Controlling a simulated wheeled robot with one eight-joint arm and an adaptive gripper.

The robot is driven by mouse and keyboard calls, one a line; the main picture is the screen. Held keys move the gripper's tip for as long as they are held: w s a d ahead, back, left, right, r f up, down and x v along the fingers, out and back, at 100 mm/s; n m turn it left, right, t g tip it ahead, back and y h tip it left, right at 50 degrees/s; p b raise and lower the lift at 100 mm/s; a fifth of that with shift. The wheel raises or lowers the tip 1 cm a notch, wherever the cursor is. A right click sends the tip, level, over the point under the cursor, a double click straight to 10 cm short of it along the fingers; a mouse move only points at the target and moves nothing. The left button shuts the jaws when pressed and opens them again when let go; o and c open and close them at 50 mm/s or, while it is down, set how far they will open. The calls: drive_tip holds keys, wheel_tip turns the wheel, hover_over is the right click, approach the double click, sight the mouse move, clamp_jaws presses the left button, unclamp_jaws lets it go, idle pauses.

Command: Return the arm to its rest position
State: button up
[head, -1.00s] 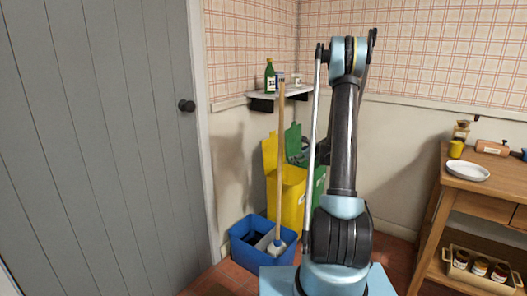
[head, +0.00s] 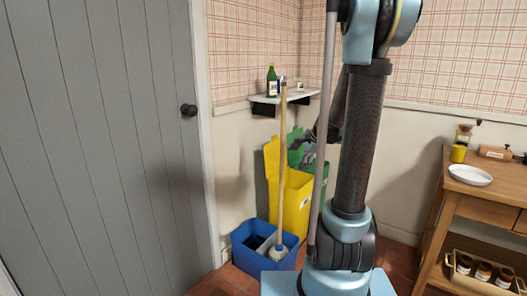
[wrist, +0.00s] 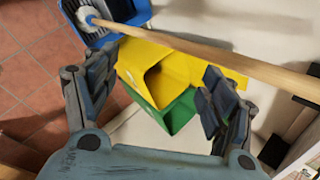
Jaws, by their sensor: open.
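My gripper (wrist: 158,82) is open in the wrist view, its two dark fingers wide apart with nothing between them. Beyond the fingers are a yellow bin (wrist: 150,55), a green bin (wrist: 180,112) and a wooden mop handle (wrist: 200,54) crossing the picture. In the head view my arm stands tall right of the middle, its upper end near the top edge. A dark part of my arm shows behind it, by the green bin (head: 297,140).
A blue bucket (head: 246,258) with the mop (head: 281,180) stands on the tiled floor, before the yellow bin (head: 302,204). A wall shelf (head: 300,95) holds a green bottle (head: 271,80). A wooden table (head: 490,191) with a white plate (head: 470,175) is right; a grey door (head: 90,150) left.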

drive_tip(key=s+d+f+n+g+h, duration=0.1)
drive_tip(key=s+n, duration=0.3)
drive_tip(key=s, duration=0.7)
drive_tip(key=s+d+f+n+g+h, duration=0.1)
drive_tip(key=s+n, duration=0.4)
drive_tip(key=s, duration=0.7)
drive_tip(key=s+d+f+n+g+h, duration=0.2)
drive_tip(key=s+f+n, duration=0.2)
drive_tip(key=s, duration=0.7)
drive_tip(key=shift+s+n, duration=0.3)
drive_tip(key=shift+n, duration=0.3)
drive_tip(key=shift+w+f, duration=0.2)
drive_tip(key=shift+w, duration=0.3)
